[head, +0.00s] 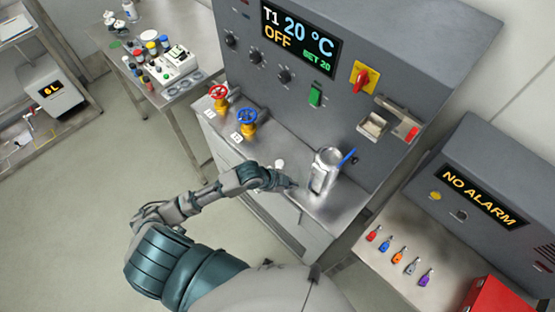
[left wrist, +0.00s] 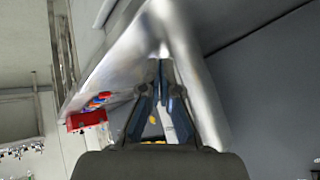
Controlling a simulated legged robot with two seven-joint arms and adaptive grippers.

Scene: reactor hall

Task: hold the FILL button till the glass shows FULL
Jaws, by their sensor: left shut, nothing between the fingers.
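My left gripper (head: 291,184) is shut and empty, over the steel ledge (head: 312,206) of the grey panel, just left of a shiny steel vessel (head: 325,172). Whether it touches the ledge or vessel I cannot tell. In the left wrist view its fingertips (left wrist: 162,65) meet in front of a bright metal surface. I cannot make out a button marked FILL or a glass marked FULL in either view. A small white piece (head: 279,163) shows behind the gripper; what it is I cannot tell. My right gripper is not in view.
The panel display (head: 300,38) reads T1 20 °C, OFF, SET 20. A red valve wheel (head: 219,92) and a blue one (head: 244,116) stand left on the ledge. A green switch (head: 316,95) and red rotary switch (head: 362,80) are above. The alarm box (head: 480,195) reads NO ALARM.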

